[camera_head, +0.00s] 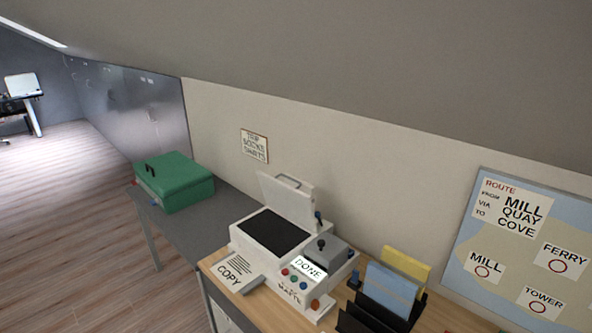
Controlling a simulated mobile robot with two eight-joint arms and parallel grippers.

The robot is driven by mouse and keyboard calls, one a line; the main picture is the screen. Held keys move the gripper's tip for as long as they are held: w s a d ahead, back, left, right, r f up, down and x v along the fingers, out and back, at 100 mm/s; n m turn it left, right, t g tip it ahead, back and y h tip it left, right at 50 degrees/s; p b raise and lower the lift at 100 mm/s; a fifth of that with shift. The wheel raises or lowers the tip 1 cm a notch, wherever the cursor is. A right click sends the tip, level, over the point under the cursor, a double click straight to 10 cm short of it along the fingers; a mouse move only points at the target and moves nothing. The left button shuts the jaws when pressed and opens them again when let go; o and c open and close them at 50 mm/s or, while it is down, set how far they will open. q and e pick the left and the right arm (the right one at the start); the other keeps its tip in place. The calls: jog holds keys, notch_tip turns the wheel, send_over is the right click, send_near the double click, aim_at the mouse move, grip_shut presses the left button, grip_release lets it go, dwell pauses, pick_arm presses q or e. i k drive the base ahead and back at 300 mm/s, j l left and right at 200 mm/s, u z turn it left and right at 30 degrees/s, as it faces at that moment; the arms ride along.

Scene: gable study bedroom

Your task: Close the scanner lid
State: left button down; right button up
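The scanner (258,264) is a white machine with a dark glass bed (273,231), standing on the wooden desk near the middle of the view. Its white lid (287,203) is raised and stands upright at the back of the bed, with a dark grey handle (290,181) on its top edge. A control panel with coloured buttons and a DONE label (309,268) is at the scanner's right. Neither of my grippers is in view.
A COPY sheet (235,269) lies left of the scanner. A file holder (387,308) with blue and yellow folders stands to the right. A green case (174,181) sits on the grey table (190,229). The sloping ceiling (330,70) hangs low over the desk.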

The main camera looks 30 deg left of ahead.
aim_at(291, 202)
jog(key=i+j+z, duration=0.1)
jog(key=j+z, duration=0.25)
jog(key=j, duration=0.7)
jog(key=j+z, duration=0.4)
jog(key=j, duration=0.6)
jog(key=k, duration=0.05)
